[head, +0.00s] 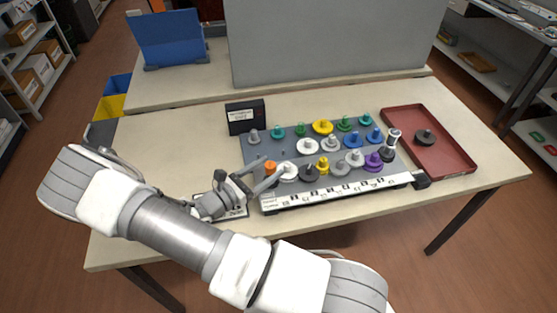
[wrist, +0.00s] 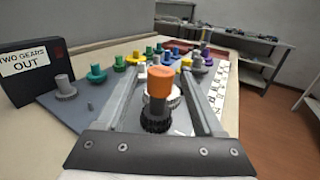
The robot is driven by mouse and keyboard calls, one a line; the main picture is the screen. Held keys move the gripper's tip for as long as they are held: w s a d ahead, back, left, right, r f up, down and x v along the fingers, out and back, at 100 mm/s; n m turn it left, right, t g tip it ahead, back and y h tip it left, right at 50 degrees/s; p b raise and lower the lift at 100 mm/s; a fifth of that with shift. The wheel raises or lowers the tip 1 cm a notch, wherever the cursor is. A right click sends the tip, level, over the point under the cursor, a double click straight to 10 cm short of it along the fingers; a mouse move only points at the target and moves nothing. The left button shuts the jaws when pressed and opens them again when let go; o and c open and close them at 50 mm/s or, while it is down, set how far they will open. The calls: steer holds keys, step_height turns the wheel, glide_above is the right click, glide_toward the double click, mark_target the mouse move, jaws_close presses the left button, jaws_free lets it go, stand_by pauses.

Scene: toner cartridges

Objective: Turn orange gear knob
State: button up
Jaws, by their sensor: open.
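The orange gear knob (wrist: 161,82) stands upright on a grey post with a dark toothed base, centred between my fingers in the wrist view. In the head view the orange knob (head: 270,166) sits at the front left corner of the grey gear board (head: 259,151). My gripper (head: 268,176) reaches in from the left, with its fingers at the knob. In the wrist view my gripper (wrist: 163,92) is open, one finger on each side of the knob, with gaps showing. Contact with the knob cannot be made out.
Several coloured gears, including a yellow one (head: 322,127) and a purple one (head: 373,161), crowd the board. A black box (head: 245,117) reading "TWO GEARS OUT" stands behind left. A red tray (head: 455,158) with a dark gear lies right. The table's left side is mostly clear.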

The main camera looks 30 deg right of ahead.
steer(key=shift+x, duration=2.2)
steer(key=shift+c, duration=0.2)
jaws_close()
